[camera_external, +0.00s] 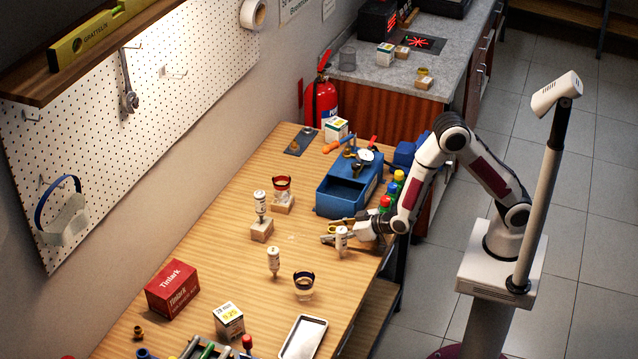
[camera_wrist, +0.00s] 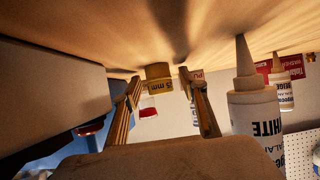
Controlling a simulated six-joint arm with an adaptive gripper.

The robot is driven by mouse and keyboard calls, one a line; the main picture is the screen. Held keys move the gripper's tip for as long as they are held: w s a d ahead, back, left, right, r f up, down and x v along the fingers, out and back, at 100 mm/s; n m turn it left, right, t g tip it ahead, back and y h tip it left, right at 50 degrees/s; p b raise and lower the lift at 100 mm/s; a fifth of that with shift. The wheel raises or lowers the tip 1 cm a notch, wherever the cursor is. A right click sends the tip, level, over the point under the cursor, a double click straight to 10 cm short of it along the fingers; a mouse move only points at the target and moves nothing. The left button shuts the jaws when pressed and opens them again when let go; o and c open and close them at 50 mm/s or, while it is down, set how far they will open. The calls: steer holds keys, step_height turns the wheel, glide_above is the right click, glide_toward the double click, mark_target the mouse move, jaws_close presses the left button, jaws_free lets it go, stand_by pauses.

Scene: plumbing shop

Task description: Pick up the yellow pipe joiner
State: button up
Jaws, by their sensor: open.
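The yellow pipe joiner (camera_wrist: 158,71) shows in the wrist view as a short yellow cylinder with dark lettering, against the wooden tabletop at the picture's top. It lies between and just beyond my gripper's (camera_wrist: 160,82) two spread fingers, and I see no grip on it. In the external view my gripper (camera_external: 327,231) is low over the table's right side, pointing left. A small yellow piece (camera_external: 332,228) shows by its fingers there, partly hidden.
A white sealant bottle (camera_wrist: 254,122), nozzle toward the table, stands close beside my gripper; it also shows in the external view (camera_external: 341,243). A blue bin (camera_external: 342,197) is behind. More bottles (camera_external: 274,261) and a dark-rimmed tape roll (camera_external: 304,288) stand nearer. Open wood lies left.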

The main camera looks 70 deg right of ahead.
stand_by(0.4)
steer(key=c, duration=0.9)
steer(key=shift+r, duration=0.2)
steer(key=shift+r, duration=4.85)
